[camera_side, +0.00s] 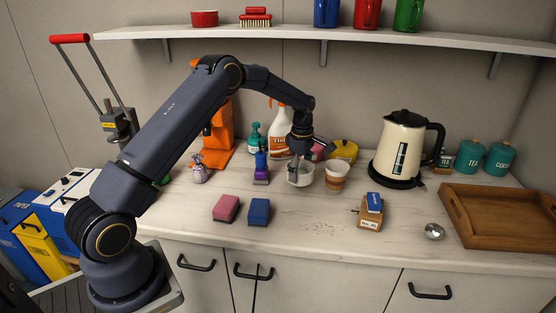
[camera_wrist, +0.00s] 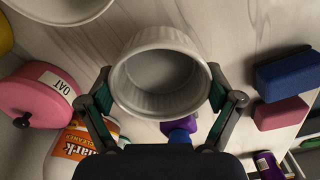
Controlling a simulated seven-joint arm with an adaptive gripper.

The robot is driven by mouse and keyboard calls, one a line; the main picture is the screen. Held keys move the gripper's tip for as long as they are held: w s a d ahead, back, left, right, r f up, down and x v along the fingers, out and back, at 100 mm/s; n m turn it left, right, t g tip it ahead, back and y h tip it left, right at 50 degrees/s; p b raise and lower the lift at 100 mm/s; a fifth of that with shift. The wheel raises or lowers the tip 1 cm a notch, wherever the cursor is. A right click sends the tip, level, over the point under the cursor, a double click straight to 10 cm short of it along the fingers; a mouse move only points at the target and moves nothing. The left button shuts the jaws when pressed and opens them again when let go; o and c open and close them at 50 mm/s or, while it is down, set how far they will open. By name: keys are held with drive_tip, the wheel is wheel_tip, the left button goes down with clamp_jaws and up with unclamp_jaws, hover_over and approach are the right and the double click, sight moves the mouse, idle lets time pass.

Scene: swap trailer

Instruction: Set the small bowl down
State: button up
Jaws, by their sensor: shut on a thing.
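The small bowl (camera_wrist: 162,72) is white with a ribbed outside and looks empty. In the wrist view it sits between the two fingers of my gripper (camera_wrist: 161,98), which are shut on its sides. In the side view my gripper (camera_side: 298,168) points down at the bowl (camera_side: 304,180), over the back middle of the counter. The bowl appears roughly upright. I cannot tell whether its base touches the counter.
A brown-and-white cup (camera_side: 335,178) stands close to the bowl's right. Pink (camera_side: 226,208) and blue (camera_side: 259,211) sponges lie in front. The crumb-strewn counter (camera_side: 310,245) at front middle is open.

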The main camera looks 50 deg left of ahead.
drive_tip(key=shift+f, duration=1.55)
drive_tip(key=o, duration=1)
drive_tip(key=shift+f, duration=0.15)
